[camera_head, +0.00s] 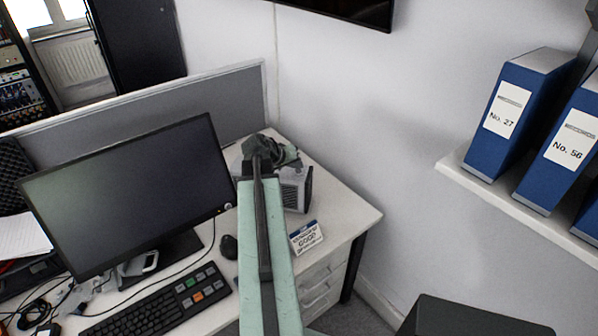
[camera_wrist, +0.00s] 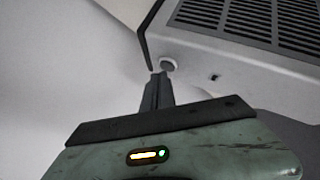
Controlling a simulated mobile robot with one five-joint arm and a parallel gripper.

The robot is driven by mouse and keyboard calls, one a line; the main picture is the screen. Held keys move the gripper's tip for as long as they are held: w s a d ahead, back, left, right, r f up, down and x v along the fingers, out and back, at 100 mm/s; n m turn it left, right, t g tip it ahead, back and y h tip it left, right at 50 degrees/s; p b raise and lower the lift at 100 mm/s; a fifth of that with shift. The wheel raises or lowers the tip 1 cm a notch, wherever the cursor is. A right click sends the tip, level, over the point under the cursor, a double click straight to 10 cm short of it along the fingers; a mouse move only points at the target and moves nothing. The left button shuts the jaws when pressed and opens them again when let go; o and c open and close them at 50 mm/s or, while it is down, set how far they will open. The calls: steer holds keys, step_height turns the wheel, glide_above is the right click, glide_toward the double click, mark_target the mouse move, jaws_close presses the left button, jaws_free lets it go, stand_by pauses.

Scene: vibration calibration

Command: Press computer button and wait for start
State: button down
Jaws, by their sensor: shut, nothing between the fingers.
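The computer (camera_head: 297,188) is a small grey box with a vented side, on the desk in the head view, partly hidden behind my arm. In the wrist view its dark grille (camera_wrist: 255,22) and pale casing (camera_wrist: 235,58) fill the upper right. A small round button (camera_wrist: 168,64) sits at the casing's left corner. My gripper (camera_wrist: 158,76) is shut and empty, its fingertips just below the button; I cannot tell whether they touch it. The monitor (camera_head: 135,195) stands left of my arm with a dark screen.
The desk (camera_head: 340,208) also holds a keyboard (camera_head: 155,308), a mouse (camera_head: 229,247) and a small card sign (camera_head: 306,237). A grey partition (camera_head: 150,110) runs behind the desk. A wall shelf (camera_head: 500,205) with blue binders (camera_head: 510,115) is at the right.

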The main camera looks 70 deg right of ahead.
mark_target(297, 172)
steer(key=shift+f+b, duration=0.4)
stand_by(0.6)
steer(key=shift+r+p, duration=0.8)
step_height(297, 172, up, 5)
steer(key=p, duration=0.5)
steer(key=shift+r, duration=0.15)
steer(key=shift+s, duration=0.1)
